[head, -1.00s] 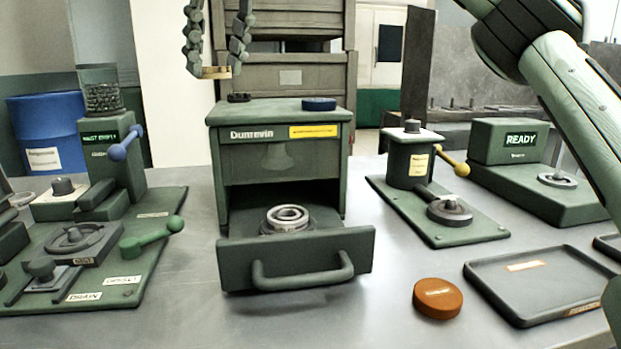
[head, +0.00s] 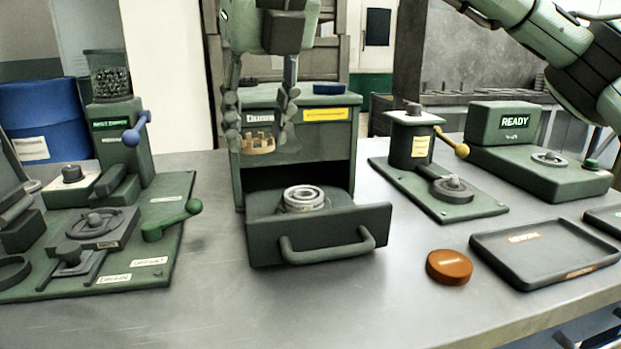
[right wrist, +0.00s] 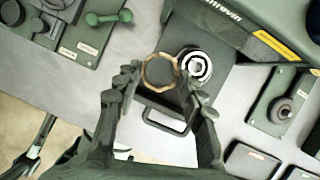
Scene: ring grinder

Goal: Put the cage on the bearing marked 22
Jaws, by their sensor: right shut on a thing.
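The cage (head: 257,145) is a brass-coloured ring with a toothed upper edge. My right gripper (head: 261,124) is shut on it and holds it in the air, up and left of the bearing in the head view. A silver bearing (head: 304,197) sits in the pulled-out drawer (head: 330,228) of the green press-like box; no number is readable on it. In the right wrist view the cage (right wrist: 147,75) is held between the fingertips (right wrist: 159,76), with the bearing (right wrist: 196,66) just to its right. My left gripper is not in view.
The box (head: 255,100) rises behind the drawer. A green station with levers (head: 110,235) stands left; a yellow-levered station (head: 440,190) and a READY unit (head: 540,165) stand right. An orange puck (head: 449,267) and a dark tray (head: 545,250) lie at front right.

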